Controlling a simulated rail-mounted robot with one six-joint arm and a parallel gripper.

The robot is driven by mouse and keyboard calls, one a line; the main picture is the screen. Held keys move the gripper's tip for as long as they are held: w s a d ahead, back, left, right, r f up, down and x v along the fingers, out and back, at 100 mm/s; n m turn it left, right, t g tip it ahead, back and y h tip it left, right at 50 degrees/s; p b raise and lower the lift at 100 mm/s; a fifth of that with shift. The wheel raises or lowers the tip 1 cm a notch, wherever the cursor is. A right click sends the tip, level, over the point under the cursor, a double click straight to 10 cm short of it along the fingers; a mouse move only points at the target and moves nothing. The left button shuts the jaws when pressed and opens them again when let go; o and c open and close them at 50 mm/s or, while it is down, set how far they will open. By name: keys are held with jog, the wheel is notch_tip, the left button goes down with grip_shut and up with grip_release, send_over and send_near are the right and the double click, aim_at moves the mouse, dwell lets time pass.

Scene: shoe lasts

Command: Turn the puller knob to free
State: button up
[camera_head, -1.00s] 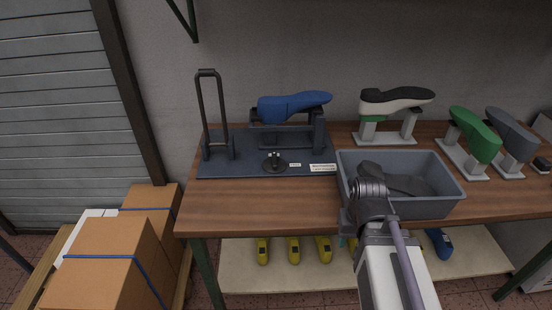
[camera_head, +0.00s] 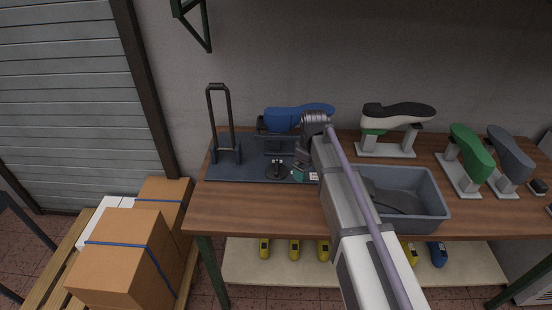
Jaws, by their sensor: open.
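The puller's dark base plate (camera_head: 232,172) lies on the left part of the wooden bench, with an upright looped handle (camera_head: 221,122) at its left. The round black puller knob (camera_head: 277,171) sits near the front of the plate, with a small light mark on it. A blue shoe last (camera_head: 292,117) rests on the puller behind it. My gripper (camera_head: 296,172) is open and small in view, just right of the knob and apart from it as far as I can see. My arm hides the plate's right end and part of its label.
A grey bin (camera_head: 437,212) holding a dark item stands to the right, partly behind my arm. Farther right are a black-and-white shoe (camera_head: 397,114), a green last (camera_head: 471,148) and a grey last (camera_head: 509,152) on stands. Cardboard boxes (camera_head: 122,258) are stacked at lower left.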

aim_at(277, 166)
jog(key=w+a+r+n, duration=0.1)
jog(key=w+a+n, duration=0.6)
jog(key=w+a, duration=0.4)
notch_tip(277, 166, down, 11)
jog(key=b, duration=1)
jog(key=shift+b, duration=0.3)
jog(key=shift+d, duration=0.1)
jog(key=shift+r, duration=0.15)
jog(key=shift+c, duration=0.4)
jog(key=c, duration=0.5)
jog(key=shift+c, duration=0.2)
